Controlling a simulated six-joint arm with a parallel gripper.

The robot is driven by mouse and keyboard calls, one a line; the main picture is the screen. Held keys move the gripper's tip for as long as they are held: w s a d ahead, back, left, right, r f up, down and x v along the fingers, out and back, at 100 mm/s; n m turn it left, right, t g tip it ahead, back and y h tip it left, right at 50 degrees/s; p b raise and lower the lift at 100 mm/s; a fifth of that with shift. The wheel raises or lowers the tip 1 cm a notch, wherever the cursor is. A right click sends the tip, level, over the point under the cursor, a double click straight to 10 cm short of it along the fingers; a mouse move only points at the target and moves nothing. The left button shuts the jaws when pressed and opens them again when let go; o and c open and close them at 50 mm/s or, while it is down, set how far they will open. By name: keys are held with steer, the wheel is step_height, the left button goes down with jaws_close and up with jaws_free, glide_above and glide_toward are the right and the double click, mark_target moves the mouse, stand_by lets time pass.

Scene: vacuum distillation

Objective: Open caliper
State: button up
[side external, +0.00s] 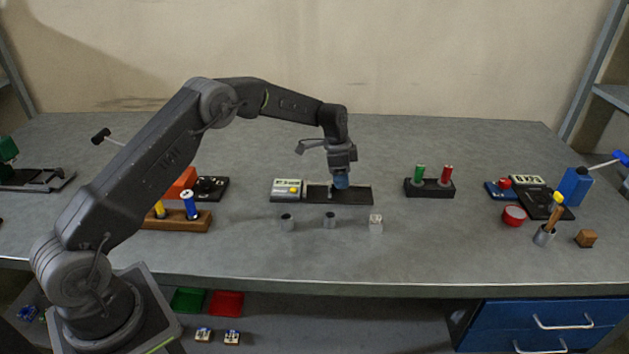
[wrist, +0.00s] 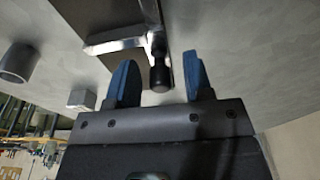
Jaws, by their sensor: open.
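The caliper is a dark flat base (side external: 358,195) with a display box (side external: 287,188) at its left end, near the middle of the table. In the wrist view its silver jaw (wrist: 112,43) lies over the dark base, with a black knob (wrist: 160,76) beside it. A gap shows between each finger and the knob.
Two small grey cylinders (side external: 287,223) (side external: 330,220) and a pale cube (side external: 376,224) stand in front of the caliper. A dark holder (side external: 430,188) with green and red cylinders stands to the right. A wooden block (side external: 178,222) with battery-like cylinders is to the left.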

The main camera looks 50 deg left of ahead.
steer(key=shift+r, duration=3.5)
